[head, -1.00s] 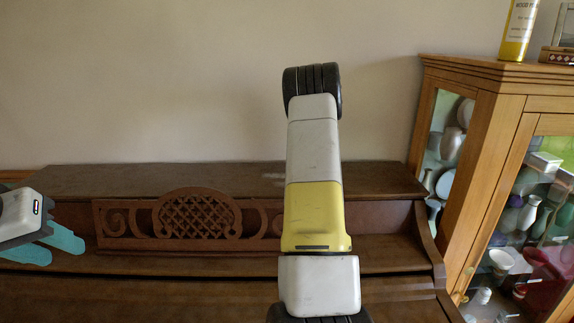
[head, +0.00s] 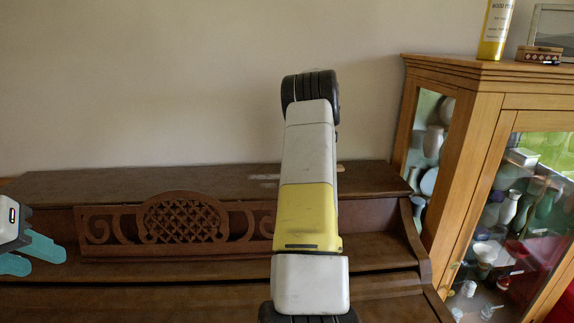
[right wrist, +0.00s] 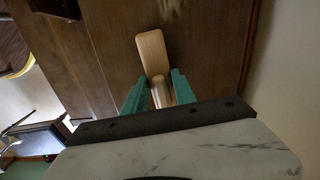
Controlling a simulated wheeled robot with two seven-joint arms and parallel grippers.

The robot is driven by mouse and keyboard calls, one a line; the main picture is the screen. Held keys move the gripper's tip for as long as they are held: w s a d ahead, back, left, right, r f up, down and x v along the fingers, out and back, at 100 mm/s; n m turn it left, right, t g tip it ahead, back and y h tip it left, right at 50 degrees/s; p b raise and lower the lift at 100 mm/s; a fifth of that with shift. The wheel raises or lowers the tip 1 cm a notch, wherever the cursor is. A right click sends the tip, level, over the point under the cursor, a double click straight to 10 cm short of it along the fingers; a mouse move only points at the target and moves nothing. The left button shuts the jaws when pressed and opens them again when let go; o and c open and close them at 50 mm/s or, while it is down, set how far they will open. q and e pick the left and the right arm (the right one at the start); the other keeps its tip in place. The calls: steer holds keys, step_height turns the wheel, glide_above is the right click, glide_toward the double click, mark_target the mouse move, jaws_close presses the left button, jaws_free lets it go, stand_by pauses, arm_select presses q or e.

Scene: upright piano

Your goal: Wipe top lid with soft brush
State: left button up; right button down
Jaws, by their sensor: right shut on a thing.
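The upright piano's brown top lid (head: 120,185) runs along the wall in the head view, with a pale patch (head: 265,178) beside my right arm. In the right wrist view my right gripper (right wrist: 158,80) is shut on the soft brush (right wrist: 152,52), whose pale wooden body lies over dark wood. I cannot see its bristles clearly. In the head view my right arm hides this gripper and the brush. My left gripper (head: 36,254) is open and empty at the left edge, in front of the piano.
A wooden glass-fronted cabinet (head: 480,90) with several vases and dishes stands close to the piano's right end. A yellow bottle (head: 495,30) and a small box (head: 540,54) sit on it. A carved music panel (head: 185,220) stands below the lid. The lid's left part is clear.

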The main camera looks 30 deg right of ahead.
steer(key=shift+s+d, duration=0.2)
steer(key=shift+d, duration=0.25)
steer(key=shift+w+d, duration=0.35)
steer(key=shift+w, duration=0.35)
steer(key=shift+w+a, duration=0.45)
steer(key=shift+a, duration=0.45)
steer(key=shift+w+a, duration=0.4)
steer(key=shift+a, duration=0.45)
